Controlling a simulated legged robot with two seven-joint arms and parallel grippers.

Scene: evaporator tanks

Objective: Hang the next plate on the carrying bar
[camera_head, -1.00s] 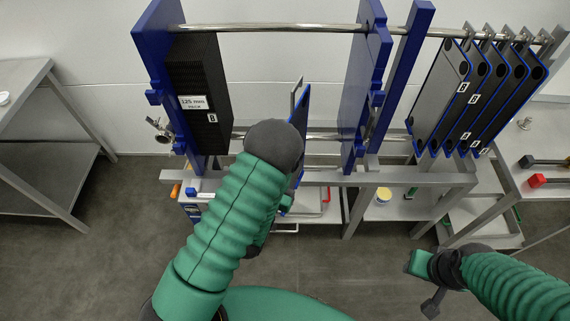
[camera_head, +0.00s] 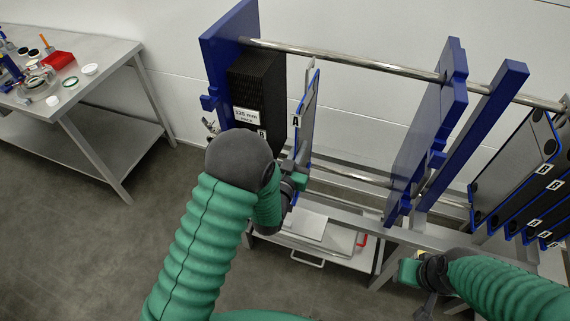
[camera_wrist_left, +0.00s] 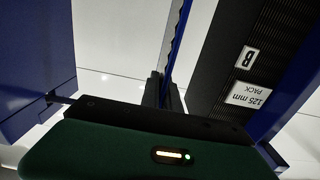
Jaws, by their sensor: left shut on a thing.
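My left gripper (camera_head: 299,183) is shut on a plate marked A (camera_head: 306,122), grey with a blue edge. The plate is upright and nearly edge-on, close to the right of the black plate pack (camera_head: 258,90). Its top shows just below the steel carrying bar (camera_head: 350,60); I cannot tell if they touch. In the left wrist view the plate (camera_wrist_left: 178,45) rises from between the fingers, beside the pack marked B (camera_wrist_left: 255,65). My right gripper (camera_head: 409,271) is low at the right, apart from the frame and seemingly empty; its jaw opening is unclear.
A blue end plate (camera_head: 228,45) stands behind the pack. A second blue plate (camera_head: 425,140) and a blue post (camera_head: 490,110) stand to the right, with open space before them. Several plates marked B (camera_head: 520,165) hang at far right. A side table (camera_head: 105,70) stands left.

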